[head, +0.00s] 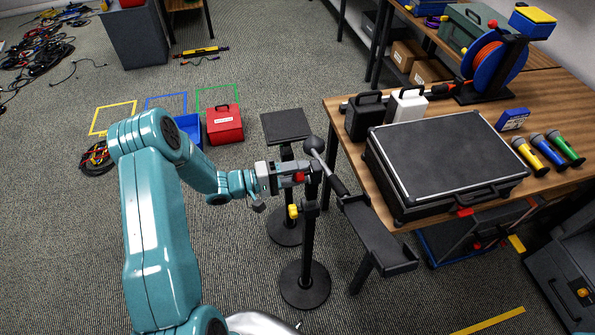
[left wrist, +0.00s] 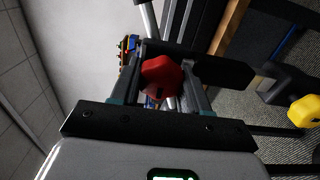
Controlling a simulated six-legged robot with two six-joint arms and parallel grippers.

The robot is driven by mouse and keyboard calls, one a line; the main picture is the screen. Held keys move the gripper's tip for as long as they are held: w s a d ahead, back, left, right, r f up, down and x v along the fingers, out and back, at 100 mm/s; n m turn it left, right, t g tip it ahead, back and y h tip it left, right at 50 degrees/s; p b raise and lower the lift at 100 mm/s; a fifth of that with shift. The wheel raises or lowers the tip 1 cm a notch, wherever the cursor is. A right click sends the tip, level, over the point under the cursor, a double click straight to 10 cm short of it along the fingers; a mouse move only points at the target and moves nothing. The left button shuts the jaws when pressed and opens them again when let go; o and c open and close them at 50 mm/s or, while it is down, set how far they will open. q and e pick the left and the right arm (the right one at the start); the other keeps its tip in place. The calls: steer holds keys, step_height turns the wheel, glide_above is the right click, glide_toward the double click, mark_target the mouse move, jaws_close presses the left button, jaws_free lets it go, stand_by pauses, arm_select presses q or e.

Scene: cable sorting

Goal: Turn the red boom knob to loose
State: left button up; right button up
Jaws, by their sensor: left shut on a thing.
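The red boom knob (head: 299,177) sits near the top of a black stand (head: 309,235). My left gripper (head: 300,172) reaches it from the left and is shut on it. In the left wrist view the red knob (left wrist: 162,76) shows between the two fingers of my left gripper (left wrist: 168,80). A boom with a dark round head (head: 314,145) slants across the stand's top. The pictures do not show whether the knob is loose or tight. My right gripper is not in view.
A yellow knob (head: 293,211) is lower on the same stand. A black tray (head: 378,232) is close to the right. A wooden table (head: 345,140) carries a large black case (head: 445,150). A second stand with a flat top (head: 286,125) is behind.

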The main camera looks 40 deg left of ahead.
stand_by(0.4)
arm_select(q)
steer(key=o, duration=1)
steer(key=shift+s, duration=0.1)
steer(key=shift+f, duration=0.15)
